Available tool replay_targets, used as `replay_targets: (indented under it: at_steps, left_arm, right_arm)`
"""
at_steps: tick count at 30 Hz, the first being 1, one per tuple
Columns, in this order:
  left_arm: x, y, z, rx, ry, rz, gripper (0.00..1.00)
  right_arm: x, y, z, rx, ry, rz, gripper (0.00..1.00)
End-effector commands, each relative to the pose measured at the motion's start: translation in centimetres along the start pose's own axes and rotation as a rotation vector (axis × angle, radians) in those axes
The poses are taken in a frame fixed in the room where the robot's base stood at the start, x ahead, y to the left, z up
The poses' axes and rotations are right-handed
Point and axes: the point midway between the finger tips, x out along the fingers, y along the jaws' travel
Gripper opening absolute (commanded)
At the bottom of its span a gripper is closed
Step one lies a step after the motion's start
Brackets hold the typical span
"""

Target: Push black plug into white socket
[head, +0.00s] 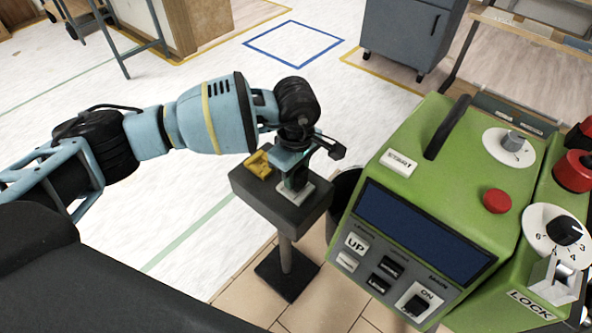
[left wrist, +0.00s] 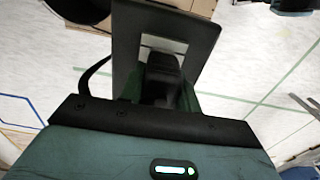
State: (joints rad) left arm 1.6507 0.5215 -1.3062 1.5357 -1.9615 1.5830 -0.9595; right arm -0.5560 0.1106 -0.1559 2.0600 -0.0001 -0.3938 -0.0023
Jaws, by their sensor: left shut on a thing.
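The white socket (head: 301,198) lies on top of a small dark pedestal stand (head: 257,190). In the left wrist view the socket shows as a pale frame (left wrist: 150,42) on the dark stand top. My left gripper (head: 294,181) points down just over the socket. It is shut on the black plug (left wrist: 162,68), which shows between the fingers in the left wrist view, in front of the socket. The plug's lower end is hidden, so I cannot tell whether it is in the socket. My right gripper is not in view.
A yellow object (head: 259,164) sits on the stand beside the gripper. A black bin (head: 345,187) is just right of the stand. A green machine (head: 455,160) with buttons and dials fills the right side. The floor behind the stand is clear.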

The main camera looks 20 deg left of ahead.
Motion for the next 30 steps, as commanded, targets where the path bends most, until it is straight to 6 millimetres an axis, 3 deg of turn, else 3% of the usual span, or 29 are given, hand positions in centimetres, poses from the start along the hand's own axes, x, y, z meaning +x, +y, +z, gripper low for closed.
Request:
replay_targets:
  at_steps: [21,22,27,30]
  left_arm:
    - [1.4,0.0,0.0,0.000,0.000,0.000,0.05]
    - [1.4,0.0,0.0,0.000,0.000,0.000,0.36]
    - [1.3,0.0,0.0,0.000,0.000,0.000,0.58]
    - [1.3,0.0,0.0,0.000,0.000,0.000,0.58]
  right_arm:
    - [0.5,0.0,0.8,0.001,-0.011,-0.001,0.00]
    - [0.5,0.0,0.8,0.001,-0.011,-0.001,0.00]
    - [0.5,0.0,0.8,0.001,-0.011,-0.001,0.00]
    - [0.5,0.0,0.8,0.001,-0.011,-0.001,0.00]
